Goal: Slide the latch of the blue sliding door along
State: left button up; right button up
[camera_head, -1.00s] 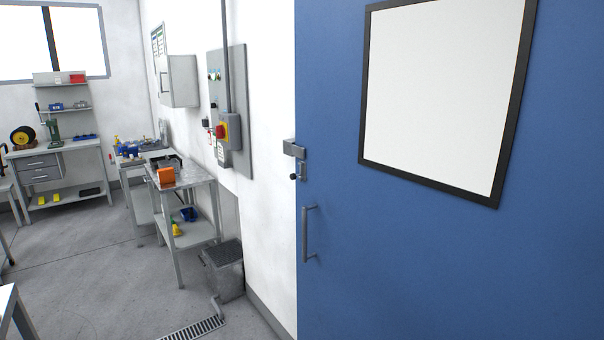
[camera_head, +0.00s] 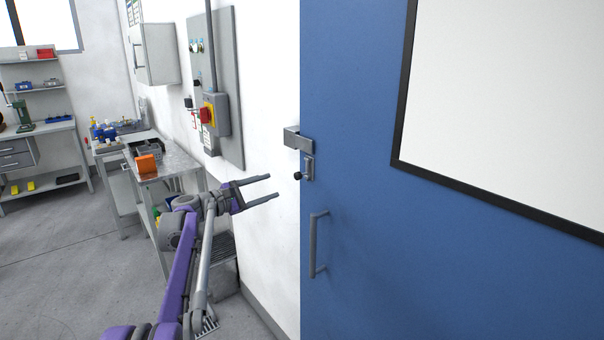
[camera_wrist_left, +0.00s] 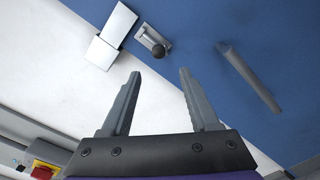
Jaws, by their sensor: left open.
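The blue sliding door (camera_head: 350,270) fills the right of the head view, its left edge against the white wall. The latch (camera_head: 307,168), a small grey piece with a dark round knob (camera_head: 298,176), sits near that edge, below a grey metal bracket (camera_head: 298,139). In the left wrist view the latch (camera_wrist_left: 152,40) and its knob (camera_wrist_left: 159,51) lie beyond the fingertips, with the bracket (camera_wrist_left: 111,35) to the left. My left gripper (camera_head: 274,186) is open and empty, left of the knob and apart from it; it also shows in the wrist view (camera_wrist_left: 160,75). My right gripper is not in view.
A grey bar handle (camera_head: 314,245) is on the door below the latch. A framed white panel (camera_head: 500,110) is higher on the door. A switch box with a red knob (camera_head: 207,113) is on the wall. A bench with an orange box (camera_head: 147,164) stands left.

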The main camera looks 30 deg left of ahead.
aim_at(295, 176)
pick_arm(q)
jog(key=p+x, duration=0.1)
jog(key=x, duration=0.9)
jog(key=shift+w+d+r+p, duration=0.2)
jog(key=shift+w+p, duration=0.1)
jog(key=shift+p, duration=0.1)
grip_shut()
dwell(0.9)
